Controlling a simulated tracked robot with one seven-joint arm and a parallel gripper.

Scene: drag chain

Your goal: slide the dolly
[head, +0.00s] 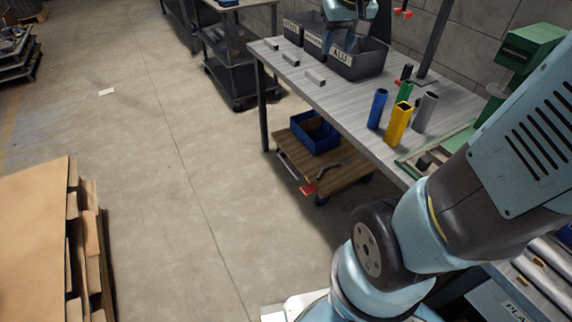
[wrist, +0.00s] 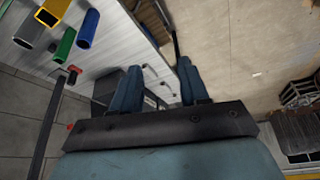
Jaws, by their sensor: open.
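The dolly (head: 345,178) is a low wooden platform on casters, partly under the workbench. It carries a blue bin (head: 316,134) at its back and has a red part (head: 309,188) at its front edge, beside a dark curved handle-like piece. My gripper (head: 344,42) is above the far end of the workbench, by the bin marked ALU, well away from the dolly. In the wrist view its two blue fingers (wrist: 158,88) are apart with nothing between them. A brown wooden patch at the top of that view may be the dolly, cut off by the edge.
The workbench (head: 300,75) holds dark bins (head: 358,62), small metal bars and coloured square and round tubes (head: 398,122). A dark shelf cart (head: 232,75) stands behind. Stacked cardboard (head: 35,235) is at lower left. The floor (head: 190,180) between is clear.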

